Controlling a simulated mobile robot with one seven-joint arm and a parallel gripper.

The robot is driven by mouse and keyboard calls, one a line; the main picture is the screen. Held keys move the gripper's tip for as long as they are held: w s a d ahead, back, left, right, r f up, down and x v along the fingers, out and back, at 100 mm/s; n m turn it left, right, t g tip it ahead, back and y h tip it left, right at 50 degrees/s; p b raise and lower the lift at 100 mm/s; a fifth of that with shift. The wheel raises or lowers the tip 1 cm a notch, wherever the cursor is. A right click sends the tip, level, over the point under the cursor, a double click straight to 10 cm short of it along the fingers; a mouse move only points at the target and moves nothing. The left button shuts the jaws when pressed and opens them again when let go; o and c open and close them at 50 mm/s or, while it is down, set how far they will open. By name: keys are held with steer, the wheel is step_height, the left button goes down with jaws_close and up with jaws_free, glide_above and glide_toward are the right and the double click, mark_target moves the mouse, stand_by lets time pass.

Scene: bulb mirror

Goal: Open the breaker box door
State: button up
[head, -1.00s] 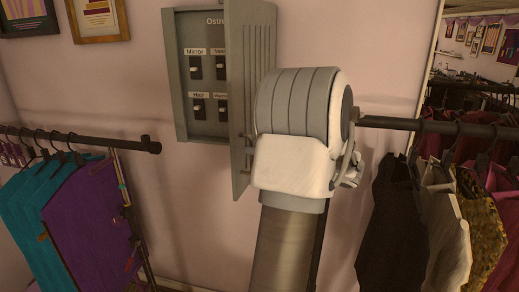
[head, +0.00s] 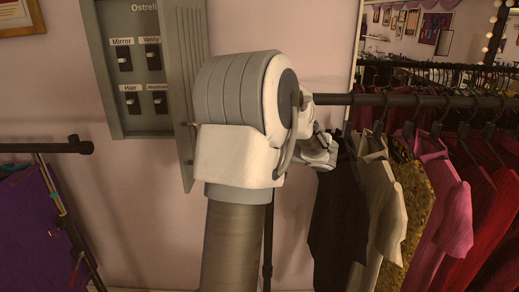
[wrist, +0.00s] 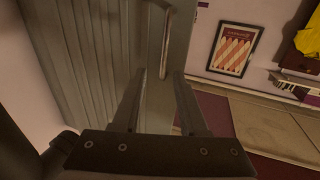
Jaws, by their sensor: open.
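The grey breaker box (head: 108,95) is on the pink wall at the upper left of the head view, with labelled black switches showing inside. Its ribbed grey door (head: 186,65) stands swung out from the box's right side, partly hidden by my arm. In the wrist view the door (wrist: 85,45) fills the upper left, with a bar handle (wrist: 166,40) on it. I cannot tell whether a finger touches the door.
A clothes rack (head: 420,99) with several garments stands right of my arm, close to it. Another rack (head: 45,147) with a purple garment (head: 35,225) is at the left. A mirror (head: 440,40) is behind the right rack. A framed picture (wrist: 234,48) shows in the wrist view.

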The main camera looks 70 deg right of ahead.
steer(key=s+b, duration=0.1)
steer(key=s, duration=0.8)
steer(key=shift+s+d, duration=0.15)
steer(key=shift+d, duration=0.1)
